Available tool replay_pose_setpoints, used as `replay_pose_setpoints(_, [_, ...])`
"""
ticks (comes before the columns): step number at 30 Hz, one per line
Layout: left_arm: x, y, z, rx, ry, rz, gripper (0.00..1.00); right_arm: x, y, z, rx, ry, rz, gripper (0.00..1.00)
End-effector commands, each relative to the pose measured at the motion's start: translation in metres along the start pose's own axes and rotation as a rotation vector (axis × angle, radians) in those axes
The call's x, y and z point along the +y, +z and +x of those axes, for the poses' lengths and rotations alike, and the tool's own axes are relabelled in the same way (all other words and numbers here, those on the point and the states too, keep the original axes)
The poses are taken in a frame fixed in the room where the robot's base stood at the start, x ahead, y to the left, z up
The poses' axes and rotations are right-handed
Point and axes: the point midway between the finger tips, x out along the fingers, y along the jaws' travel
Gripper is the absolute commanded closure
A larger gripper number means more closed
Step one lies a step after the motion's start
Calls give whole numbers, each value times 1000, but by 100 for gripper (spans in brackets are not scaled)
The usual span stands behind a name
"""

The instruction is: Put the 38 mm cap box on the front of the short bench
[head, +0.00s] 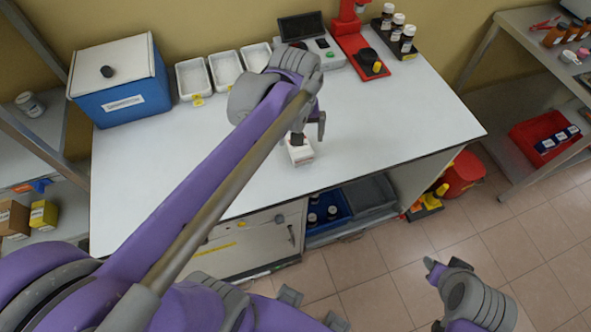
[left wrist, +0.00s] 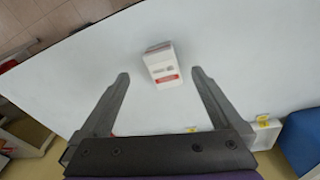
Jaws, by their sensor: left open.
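A small white box (head: 301,154) with a red band and print too small to read sits on the white bench top (head: 400,120), near the middle of its front part. It also shows in the left wrist view (left wrist: 163,66), just beyond the gap between my fingertips. My left gripper (head: 309,133) is over the box. In the left wrist view its two fingers (left wrist: 159,75) are wide apart with nothing held between them. My right gripper (head: 434,296) is low over the floor in front of the bench, its fingers apart and empty.
A blue and white box (head: 120,85), white trays (head: 226,68), a scale (head: 310,38) and a red stand (head: 362,58) line the back of the bench. Shelves flank it at left (head: 45,107) and right (head: 530,40). The bench's right part is clear.

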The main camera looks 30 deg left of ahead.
Motion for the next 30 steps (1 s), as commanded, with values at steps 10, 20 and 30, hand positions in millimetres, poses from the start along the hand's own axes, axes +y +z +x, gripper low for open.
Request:
replay_pose_setpoints(10, [-23, 102, 42, 272, 111, 504, 0, 0, 0, 0, 0, 0, 0, 58])
replay_pose_setpoints(20, [-27, 117, 53, 334, 122, 604, 0, 0, 0, 0, 0, 0, 0, 58])
replay_pose_setpoints(30, [-27, 117, 53, 332, 122, 600, 0, 0, 0, 0, 0, 0, 0, 58])
